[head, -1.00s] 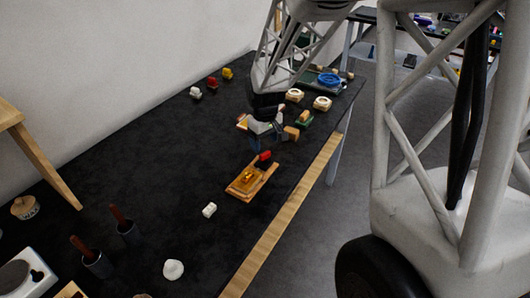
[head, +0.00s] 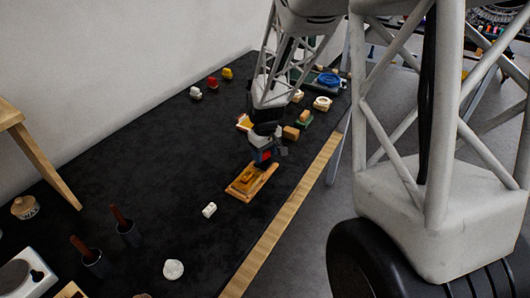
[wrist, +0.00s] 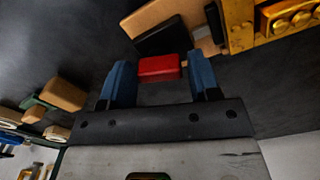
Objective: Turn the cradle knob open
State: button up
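The wooden cradle (head: 241,190) lies on the dark table in the head view, with a gold fragment (head: 247,179) on it. Its red knob (head: 266,154) is at the far end, partly covered by my gripper (head: 265,162). In the wrist view the red knob (wrist: 158,68) shows between the two blue fingertips of my gripper (wrist: 160,82), beside a black block (wrist: 160,40). The fingers are open, with a gap visible at the right of the knob. I cannot tell whether the left finger touches it. The gold fragment (wrist: 288,16) is at upper right there.
A small white block (head: 209,210) and a white round piece (head: 173,270) lie nearer on the table. Tan blocks (head: 291,132) and a blue ring (head: 328,80) sit beyond the gripper. Dark cups with red-brown handles (head: 128,232) stand at left.

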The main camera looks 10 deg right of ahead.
jog(key=c, duration=0.6)
jog(key=shift+m, duration=0.4)
jog(key=m, duration=0.9)
jog(key=shift+s+m, duration=0.1)
jog(key=shift+m, duration=2.1)
jog(key=shift+f, duration=0.1)
jog(key=o, duration=0.9)
